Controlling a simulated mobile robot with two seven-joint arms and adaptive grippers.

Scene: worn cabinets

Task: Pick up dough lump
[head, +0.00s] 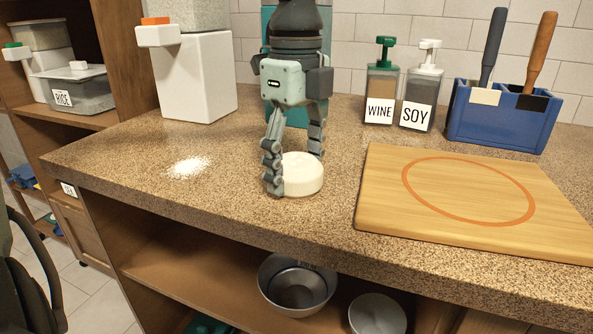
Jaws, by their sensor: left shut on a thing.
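The dough lump (304,177) is a smooth, white, rounded disc at the middle of the speckled countertop (225,205), left of the cutting board. My left gripper (295,170) comes down over it from above. It is shut on the dough lump, with one finger on its near left side and the other at its far right side. The fingers hide part of the lump's left edge. The lump is at or very near the counter surface; I cannot tell if there is a gap under it. My right gripper is not in view.
A wooden board (385,205) with an orange ring lies to the right. Behind it stand the wine bottle (380,95), soy bottle (418,97) and a blue utensil holder (500,118). White powder (188,167) lies left, before a white dispenser (195,80). Metal bowls (297,287) sit below.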

